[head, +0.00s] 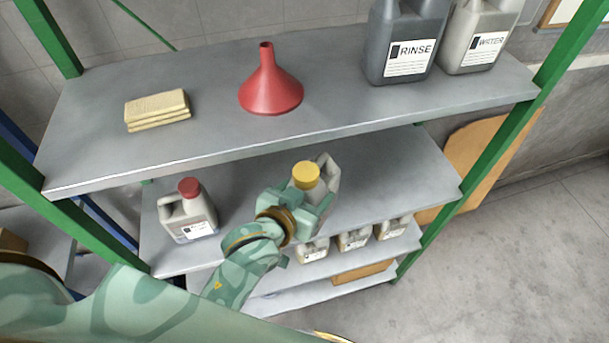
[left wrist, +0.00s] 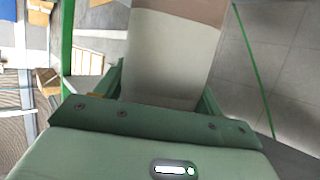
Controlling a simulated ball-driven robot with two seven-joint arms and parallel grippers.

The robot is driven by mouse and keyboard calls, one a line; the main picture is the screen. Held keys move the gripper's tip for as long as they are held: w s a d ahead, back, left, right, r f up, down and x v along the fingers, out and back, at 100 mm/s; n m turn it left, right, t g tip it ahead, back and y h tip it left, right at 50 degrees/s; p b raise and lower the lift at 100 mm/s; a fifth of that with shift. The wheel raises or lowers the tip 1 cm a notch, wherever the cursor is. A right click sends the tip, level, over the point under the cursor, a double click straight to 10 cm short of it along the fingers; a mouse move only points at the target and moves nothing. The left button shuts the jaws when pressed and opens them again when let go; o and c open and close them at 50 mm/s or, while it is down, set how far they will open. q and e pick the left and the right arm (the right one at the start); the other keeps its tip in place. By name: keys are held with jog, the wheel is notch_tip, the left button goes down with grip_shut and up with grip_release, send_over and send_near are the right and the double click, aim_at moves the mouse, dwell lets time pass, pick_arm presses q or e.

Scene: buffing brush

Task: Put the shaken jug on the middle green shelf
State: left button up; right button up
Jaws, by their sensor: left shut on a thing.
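A pale grey jug (head: 329,172) with a yellow cap is in my left gripper (head: 304,208) in the head view. The gripper is shut on the jug's body and hides its lower part. The jug appears over the middle shelf (head: 400,165) of the green-posted rack, about upright; I cannot tell whether it touches the shelf. In the left wrist view the jug's pale body (left wrist: 172,55), with a brownish band, fills the space between the green fingers (left wrist: 165,98). My right gripper is not in view.
A red-capped jug (head: 188,212) stands on the middle shelf at left. The top shelf (head: 215,80) overhangs, bearing yellow cloths (head: 157,110), a red funnel (head: 270,85), a RINSE jug (head: 402,40) and a WATER jug (head: 478,35). Several small jugs (head: 353,240) stand lower. The middle shelf's right part is clear.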

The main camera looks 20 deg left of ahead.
pick_arm(q)
jog(key=w+a+f+b, duration=0.2)
jog(key=w+a+f, duration=0.2)
jog(key=w+f, duration=0.8)
jog(key=shift+a+f, duration=0.15)
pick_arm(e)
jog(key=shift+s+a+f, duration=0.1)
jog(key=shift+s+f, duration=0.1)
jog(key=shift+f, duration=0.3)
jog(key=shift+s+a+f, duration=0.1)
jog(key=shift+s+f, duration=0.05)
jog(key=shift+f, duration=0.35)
pick_arm(q)
jog(key=shift+f, duration=0.15)
jog(key=o, duration=1.4)
jog(key=shift+c, duration=0.2)
jog(key=shift+o, duration=0.2)
jog(key=shift+s, duration=0.1)
